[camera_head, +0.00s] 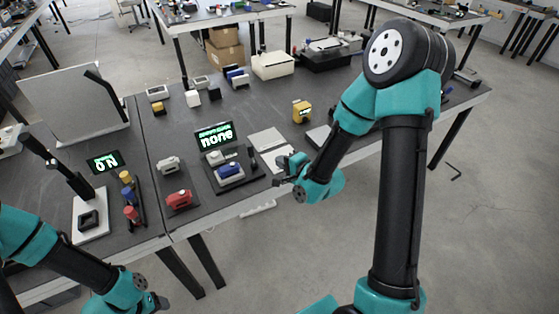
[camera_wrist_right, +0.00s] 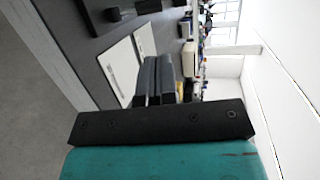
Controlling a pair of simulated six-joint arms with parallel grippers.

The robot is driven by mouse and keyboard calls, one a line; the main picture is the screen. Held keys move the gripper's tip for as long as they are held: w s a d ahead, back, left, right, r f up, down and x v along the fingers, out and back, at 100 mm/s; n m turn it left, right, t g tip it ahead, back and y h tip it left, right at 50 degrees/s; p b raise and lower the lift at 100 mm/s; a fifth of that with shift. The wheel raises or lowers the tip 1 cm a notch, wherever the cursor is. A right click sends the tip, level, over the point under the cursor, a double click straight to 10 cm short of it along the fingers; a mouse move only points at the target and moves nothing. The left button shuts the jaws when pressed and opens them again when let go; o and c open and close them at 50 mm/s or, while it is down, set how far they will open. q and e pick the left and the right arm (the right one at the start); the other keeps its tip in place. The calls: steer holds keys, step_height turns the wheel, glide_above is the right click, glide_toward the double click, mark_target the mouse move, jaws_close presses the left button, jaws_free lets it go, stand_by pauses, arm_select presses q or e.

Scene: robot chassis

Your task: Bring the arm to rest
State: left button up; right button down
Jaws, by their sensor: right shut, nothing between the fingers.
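My right arm, teal and black, rises from the lower right and bends down over the front edge of the table. My right gripper (camera_head: 284,172) is shut and empty in front of the white sheets, to the right of the dark stand. In the right wrist view its dark fingers (camera_wrist_right: 156,80) lie side by side with nothing held. My left arm comes in at the lower left. Its gripper (camera_head: 158,302) is in front of the table at the bottom of the picture, and I cannot tell whether its fingers are apart.
White sheets (camera_head: 267,139) and a yellow device (camera_head: 302,111) lie farther back.

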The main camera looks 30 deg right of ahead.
stand_by(0.3)
steer(key=s+a+f+n+g, duration=0.3)
steer(key=s+f+n+g, duration=0.3)
steer(key=s+f, duration=0.3)
steer(key=s+a+f+n+g, duration=0.3)
steer(key=s+f+n+g, duration=0.4)
steer(key=f, duration=0.7)
steer(key=shift+s+a+f+h, duration=0.15)
steer(key=shift+s+a+h, duration=0.15)
steer(key=shift+s, duration=0.95)
